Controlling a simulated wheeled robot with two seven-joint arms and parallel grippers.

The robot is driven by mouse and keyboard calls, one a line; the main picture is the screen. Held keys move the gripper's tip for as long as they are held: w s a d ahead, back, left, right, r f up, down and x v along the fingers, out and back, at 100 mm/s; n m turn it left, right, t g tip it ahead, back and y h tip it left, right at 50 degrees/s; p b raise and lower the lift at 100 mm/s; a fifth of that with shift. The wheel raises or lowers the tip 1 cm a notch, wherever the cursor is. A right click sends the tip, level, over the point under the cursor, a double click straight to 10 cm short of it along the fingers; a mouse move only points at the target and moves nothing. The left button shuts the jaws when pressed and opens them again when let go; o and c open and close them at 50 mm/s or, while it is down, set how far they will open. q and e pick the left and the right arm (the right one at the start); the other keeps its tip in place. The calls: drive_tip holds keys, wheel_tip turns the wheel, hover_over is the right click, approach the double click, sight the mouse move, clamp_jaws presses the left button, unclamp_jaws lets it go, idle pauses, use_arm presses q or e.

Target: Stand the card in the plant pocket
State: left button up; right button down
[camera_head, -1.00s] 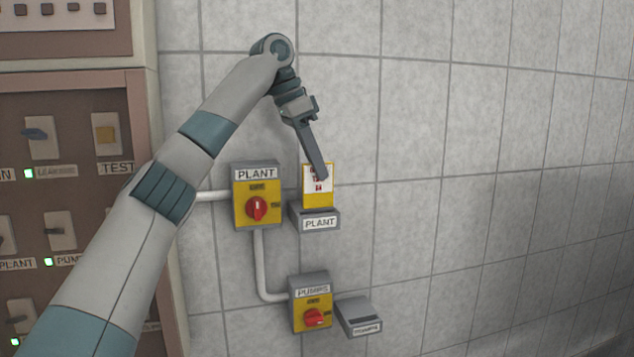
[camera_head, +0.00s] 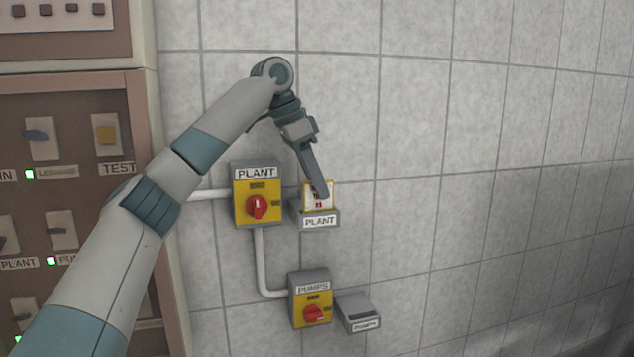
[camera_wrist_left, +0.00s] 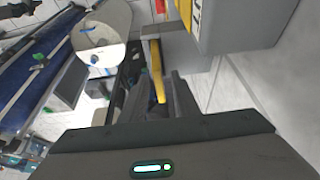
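The card (camera_head: 310,202) is white and yellow with red marks. It stands upright with its lower part hidden inside the grey plant pocket (camera_head: 320,222) on the wall. My left gripper (camera_head: 322,192) comes down from above and is shut on the card's upper part. In the left wrist view the card (camera_wrist_left: 157,78) shows as a thin yellow edge between my fingers, beside grey box surfaces. How deep the card sits is hidden by the pocket's front. My right gripper is not in view.
The plant switch (camera_head: 257,196), with a red knob, is just left of the pocket. Below are the pumps switch (camera_head: 312,302) and the pumps pocket (camera_head: 358,313). A brown panel (camera_head: 85,105) is at the left. The tiled wall at the right is clear.

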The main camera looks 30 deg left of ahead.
use_arm(q)
drive_tip(key=shift+r, duration=0.1)
drive_tip(key=shift+r, duration=0.1)
drive_tip(key=shift+s+r+b, duration=0.1)
drive_tip(key=shift+r+b, duration=0.2)
drive_tip(key=b+v, duration=0.1)
drive_tip(key=v, duration=0.2)
drive_tip(key=shift+s+a+r, duration=0.1)
drive_tip(key=shift+r, duration=0.15)
drive_tip(key=v, duration=0.7)
drive_tip(key=shift+s+r, duration=0.15)
drive_tip(key=shift+r, duration=0.2)
